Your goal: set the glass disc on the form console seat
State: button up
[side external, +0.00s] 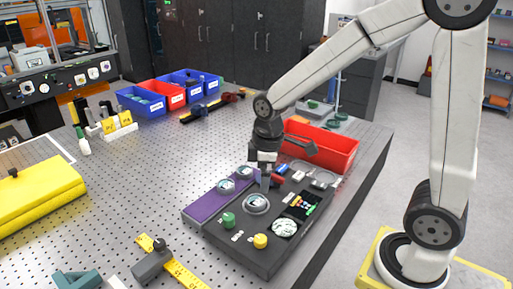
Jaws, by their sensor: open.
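The dark console (238,249) lies on the perforated table top. A round light-rimmed fitting (256,204) on it looks like the seat; I cannot tell whether a glass disc lies in it. Two round glassy discs, one nearer (226,186) and one farther (244,172), sit on the purple strip (203,209) along the console's left side. My gripper (266,183) points down over the console's far part, just beyond the round fitting and right of the farther disc. It is open, and I see nothing held in it.
The console also carries a green knob (229,220), a yellow knob (260,241), a pale round patterned piece (284,228) and a small lit panel (301,204). A red bin (335,152) stands close behind my gripper.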

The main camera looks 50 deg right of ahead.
jog(key=s+f+m, duration=0.1)
jog(key=s+m, duration=0.1)
jog(key=s+f+m+t, duration=0.1)
jog(key=s+f+m, duration=0.1)
jog(key=m, duration=0.1)
jog(key=s+f+m, duration=0.1)
jog(key=s+m, duration=0.1)
jog(key=shift+s+a+f+m+t, duration=0.3)
jog(key=shift+s+f+t, duration=0.05)
jog(key=shift+t, duration=0.05)
dwell(0.5)
